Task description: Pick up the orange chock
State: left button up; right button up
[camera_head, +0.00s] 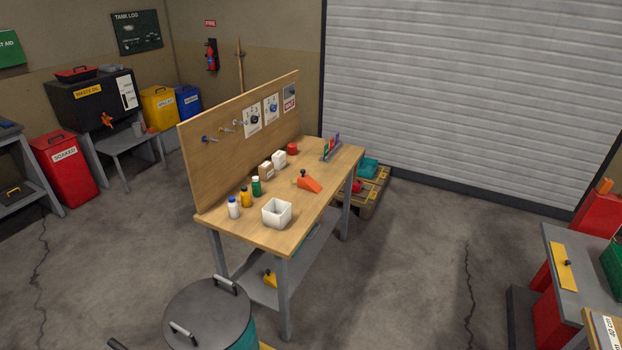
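The orange chock (310,184) is a small wedge with a dark knob at its upper end. It lies on the wooden top of the workbench (246,226), right of the middle and near the front edge. Nothing covers it. Neither of my grippers shows in the head view.
On the bench, a white open bin (277,213), several bottles and small boxes stand near the chock. A pegboard (240,140) rises along the back. A lidded drum (208,314) stands before the bench. A yellow knobbed wedge (270,279) sits below.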

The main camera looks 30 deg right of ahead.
aim_at(305, 181)
jog(key=i+l, duration=0.25)
jog(key=l, duration=0.2)
jog(key=i+l+z, duration=0.15)
jog(key=l, duration=0.35)
jog(key=i+l, duration=0.35)
jog(key=i+l+z, duration=0.1)
jog(key=i+l, duration=0.15)
jog(key=l, duration=0.3)
jog(key=i+l+z, duration=0.1)
jog(key=i+l, duration=0.2)
jog(key=l, duration=0.1)
